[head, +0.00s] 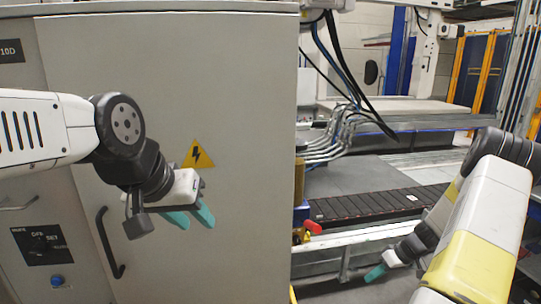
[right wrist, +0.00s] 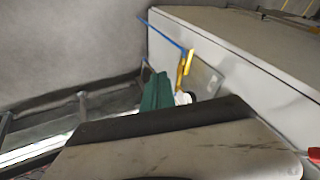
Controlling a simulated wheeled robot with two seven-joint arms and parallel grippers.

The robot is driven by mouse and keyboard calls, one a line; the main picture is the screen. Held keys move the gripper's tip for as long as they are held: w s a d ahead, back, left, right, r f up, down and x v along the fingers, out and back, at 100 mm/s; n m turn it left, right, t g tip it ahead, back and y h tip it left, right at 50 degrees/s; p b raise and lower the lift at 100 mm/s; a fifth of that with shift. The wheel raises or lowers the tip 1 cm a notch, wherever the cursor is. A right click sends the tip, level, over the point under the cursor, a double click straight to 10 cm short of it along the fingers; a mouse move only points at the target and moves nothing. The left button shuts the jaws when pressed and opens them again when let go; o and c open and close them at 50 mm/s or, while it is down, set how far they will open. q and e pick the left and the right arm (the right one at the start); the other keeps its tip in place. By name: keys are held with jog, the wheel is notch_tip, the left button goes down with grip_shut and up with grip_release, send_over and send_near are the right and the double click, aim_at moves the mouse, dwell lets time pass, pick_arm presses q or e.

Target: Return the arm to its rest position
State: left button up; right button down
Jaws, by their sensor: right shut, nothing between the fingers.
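My left arm comes in from the left of the head view, in front of a grey cabinet (head: 230,90). My left gripper (head: 191,217) has two teal fingers with a gap between them, and nothing shows in it. My right arm reaches in from the right side and points down to the lower left. My right gripper (head: 375,273) is shut and empty, low beside a metal rail. Its green fingertips (right wrist: 157,92) are together in the right wrist view, partly hidden by the wrist housing.
A black track (head: 375,203) and grey cables (head: 345,130) lie behind my right arm.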

jog(key=s+a+r+h, duration=0.1)
jog(key=a+r, duration=0.3)
jog(key=r, duration=0.5)
jog(key=s+a+r+m+h, duration=0.15)
jog(key=a+r, duration=0.25)
jog(key=r, duration=0.5)
jog(key=s+a+r+n, duration=0.1)
jog(key=a+r, duration=0.3)
jog(key=r, duration=0.4)
jog(key=s+a+r+m+t, duration=0.1)
jog(key=s+a+r, duration=0.1)
jog(key=s+r, duration=0.2)
jog(key=s+a+r+m+t+h, duration=0.1)
jog(key=s+a+r, duration=0.2)
jog(key=s, duration=0.5)
jog(key=s+a+r+m+t, duration=0.1)
jog(key=s+a+r+t, duration=0.1)
jog(key=s+r, duration=0.3)
jog(key=shift+s+a+r+m, duration=0.25)
jog(key=shift+s+a+m, duration=0.1)
jog(key=shift+s, duration=0.15)
